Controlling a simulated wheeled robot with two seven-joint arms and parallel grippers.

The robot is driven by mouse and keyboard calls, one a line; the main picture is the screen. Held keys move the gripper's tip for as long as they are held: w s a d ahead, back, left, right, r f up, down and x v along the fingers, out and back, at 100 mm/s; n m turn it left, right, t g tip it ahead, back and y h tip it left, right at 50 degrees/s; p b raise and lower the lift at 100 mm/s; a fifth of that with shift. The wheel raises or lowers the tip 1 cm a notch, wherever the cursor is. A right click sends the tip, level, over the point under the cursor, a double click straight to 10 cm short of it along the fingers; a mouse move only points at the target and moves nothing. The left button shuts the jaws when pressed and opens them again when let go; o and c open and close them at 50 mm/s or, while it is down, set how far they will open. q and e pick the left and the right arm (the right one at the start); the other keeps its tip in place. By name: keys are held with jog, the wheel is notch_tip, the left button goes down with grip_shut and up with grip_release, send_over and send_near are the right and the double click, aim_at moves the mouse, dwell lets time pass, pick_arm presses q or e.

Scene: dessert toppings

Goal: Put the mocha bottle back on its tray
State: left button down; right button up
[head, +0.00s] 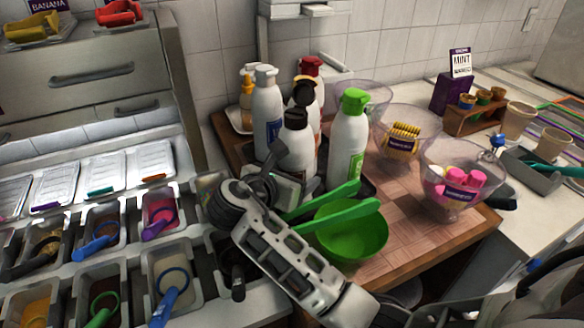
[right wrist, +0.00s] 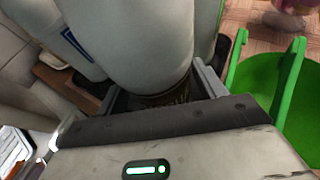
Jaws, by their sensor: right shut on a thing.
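A white bottle with a dark brown pump top (head: 297,148), which looks like the mocha bottle, stands upright at the front of a bottle cluster on the wooden board. My right gripper (head: 268,190) is at its lower part, shut on it. In the right wrist view the white bottle body (right wrist: 140,40) fills the top, with a dark band low down between the fingers (right wrist: 165,92). A dark tray (head: 367,189) shows at the right foot of the cluster; whether the bottle's base touches it is hidden. My left gripper is not in view.
A white bottle with a green top (head: 347,140) stands close on the right, and a blue-labelled one (head: 266,115) behind left. A green bowl (head: 352,232) with green handles sits in front. Clear topping bowls (head: 462,180) stand right. Topping bins (head: 165,270) fill the left.

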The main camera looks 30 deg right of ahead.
aim_at(288, 141)
jog(key=shift+r, duration=0.2)
jog(key=o, duration=1)
jog(key=shift+f, duration=0.25)
jog(key=shift+c, duration=0.2)
jog(key=shift+r, duration=0.1)
jog(key=v, duration=0.7)
jog(key=shift+s+a, duration=0.15)
jog(key=shift+a, duration=0.05)
jog(key=shift+r, duration=0.2)
notch_tip(288, 141, up, 9)
